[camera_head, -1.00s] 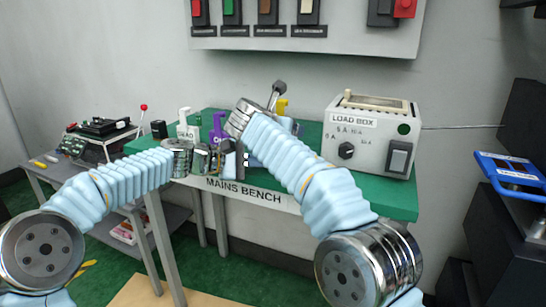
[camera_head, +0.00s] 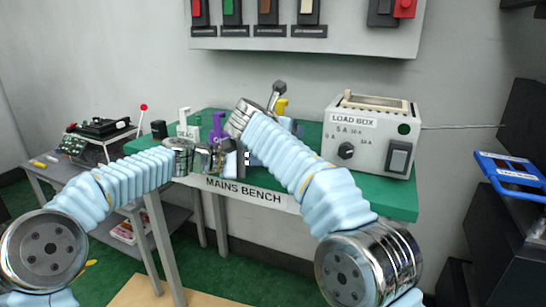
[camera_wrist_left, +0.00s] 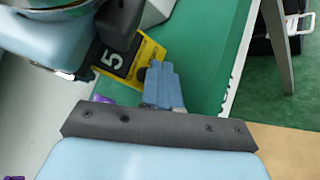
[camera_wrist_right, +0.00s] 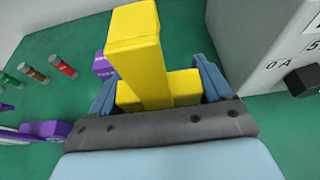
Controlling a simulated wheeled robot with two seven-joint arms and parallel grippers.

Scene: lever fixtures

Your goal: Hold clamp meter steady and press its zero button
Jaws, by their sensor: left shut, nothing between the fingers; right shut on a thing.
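The yellow clamp meter (camera_wrist_right: 140,60) stands between the fingers of my right gripper (camera_wrist_right: 155,88), which is shut on it. In the head view only a small yellow part (camera_head: 281,105) shows behind my right wrist. In the left wrist view the meter's yellow body (camera_wrist_left: 148,56) has a dark face (camera_wrist_left: 115,58) reading "5". My left gripper (camera_wrist_left: 160,72) is shut and empty, its blue fingertips close beside the yellow body; I cannot tell whether they touch it. It also shows in the head view (camera_head: 243,158). I cannot make out the zero button clearly.
The load box (camera_head: 368,135) stands right of the meter on the green bench (camera_head: 400,195). Purple (camera_head: 216,127) and white (camera_head: 184,117) items stand to the left. Red (camera_wrist_right: 63,67), brown (camera_wrist_right: 34,74) and green (camera_wrist_right: 11,80) pieces lie on the bench left of my right gripper.

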